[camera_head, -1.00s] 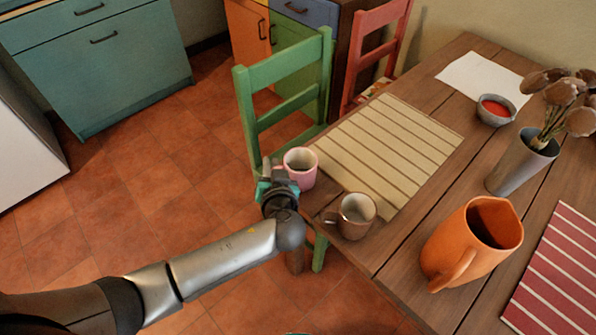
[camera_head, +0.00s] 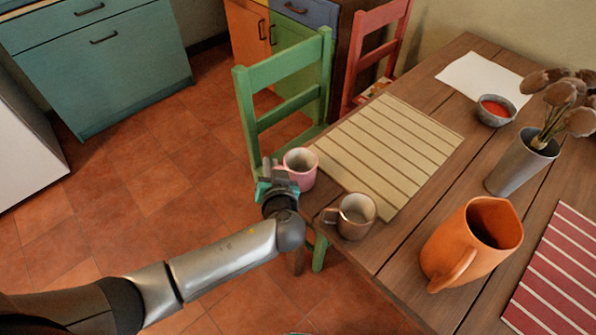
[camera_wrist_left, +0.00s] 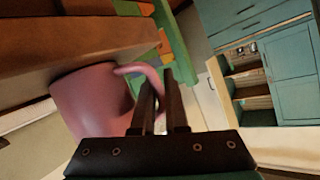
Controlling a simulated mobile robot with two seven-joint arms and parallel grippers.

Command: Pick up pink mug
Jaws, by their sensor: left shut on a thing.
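The pink mug (camera_head: 302,168) stands upright near the left corner of the wooden table, in the head view. My left gripper (camera_head: 275,174) is at the mug's left side, at table height, and hides part of it. In the left wrist view the pink mug (camera_wrist_left: 95,100) fills the left side, and its handle (camera_wrist_left: 148,82) reaches between the fingers of my left gripper (camera_wrist_left: 163,85). The fingers are shut on the handle. My right gripper is in neither view.
A brown mug (camera_head: 353,217) stands close by on the table's near edge. A striped beige placemat (camera_head: 388,150) lies behind the mugs. An orange pitcher (camera_head: 465,250) stands to the right. A green chair (camera_head: 285,90) is by the table's left end.

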